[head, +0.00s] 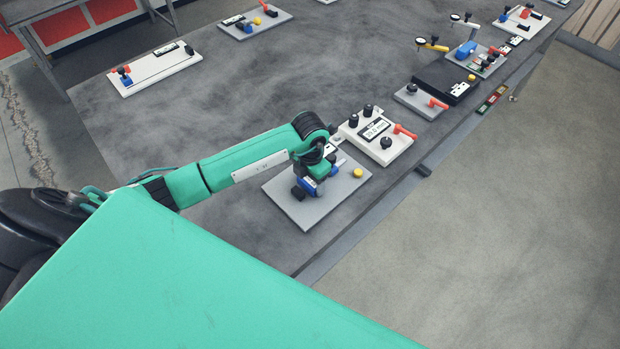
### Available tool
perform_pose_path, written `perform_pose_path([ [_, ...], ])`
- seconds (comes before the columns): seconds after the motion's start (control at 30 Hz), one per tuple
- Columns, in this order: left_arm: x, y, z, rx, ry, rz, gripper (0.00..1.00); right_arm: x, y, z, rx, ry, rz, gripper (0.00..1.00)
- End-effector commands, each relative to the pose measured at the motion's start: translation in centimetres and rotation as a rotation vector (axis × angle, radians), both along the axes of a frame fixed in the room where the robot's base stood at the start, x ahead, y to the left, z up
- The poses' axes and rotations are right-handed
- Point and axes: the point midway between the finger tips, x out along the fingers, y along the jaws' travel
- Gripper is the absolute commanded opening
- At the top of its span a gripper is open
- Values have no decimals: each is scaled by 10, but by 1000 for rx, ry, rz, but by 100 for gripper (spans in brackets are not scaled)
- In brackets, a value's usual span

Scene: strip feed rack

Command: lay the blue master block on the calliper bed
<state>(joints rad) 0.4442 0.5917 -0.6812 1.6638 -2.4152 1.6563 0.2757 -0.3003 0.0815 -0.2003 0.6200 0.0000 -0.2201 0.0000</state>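My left gripper (316,175) points down over a light grey plate (305,212) near the table's front edge. A blue block (308,186) shows at the gripper's fingers, partly covered by them. I cannot tell whether the fingers are closed on it or only around it. A white device with a display reading about 20.0 mm (374,128), black knobs and a red lever stands just right of the plate. It looks like the calliper station; its bed is not clearly made out, and my arm hides part of that side. My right gripper is not in view.
A yellow button (358,172) sits on the grey plate's right corner. A small grey plate with a red lever (419,101) and a black box (446,82) stand further right. The table's middle (230,100) is clear. More stations line the far edge.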

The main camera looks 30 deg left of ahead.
Motion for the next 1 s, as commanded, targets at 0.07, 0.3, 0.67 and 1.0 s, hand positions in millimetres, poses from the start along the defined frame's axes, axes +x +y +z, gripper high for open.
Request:
perform_pose_path([
  [0.07, 0, 0, 0, 0, 0, 0, 79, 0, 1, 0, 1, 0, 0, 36],
  [0.3, 0, 0, 0, 0, 1, 0, 85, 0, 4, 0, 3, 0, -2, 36],
  [0.67, 2, 0, 32, 0, -6, -2, 85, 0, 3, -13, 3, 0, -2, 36],
  [1.0, 1, 0, 102, 0, -4, -1, 85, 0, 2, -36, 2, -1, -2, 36],
])
